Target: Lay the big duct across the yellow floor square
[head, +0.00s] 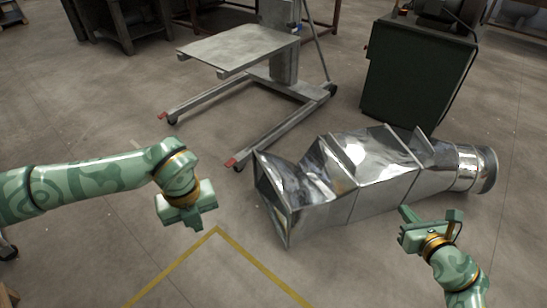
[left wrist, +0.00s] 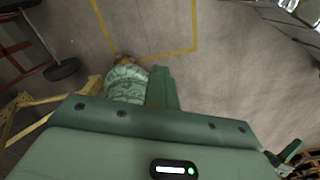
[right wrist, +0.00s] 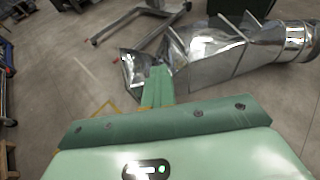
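The big duct (head: 365,178) is shiny sheet metal, lying on the floor in the head view. Its wide square end faces left, and its round end is at the right. The yellow floor square (head: 217,231) shows as an outlined corner at the bottom; the duct lies beyond and right of it. The square's outline also shows in the left wrist view (left wrist: 195,25). My left gripper (head: 197,225) is shut and empty, above the floor near that corner. My right gripper (head: 406,213) looks shut and empty, on the near side of the duct, apparently apart from it.
A lift cart (head: 240,48) with a flat platform and red-tipped legs stands behind the duct's left end. A dark green machine (head: 415,75) stands behind its right part. Workbenches line the back. The floor left of the duct is clear.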

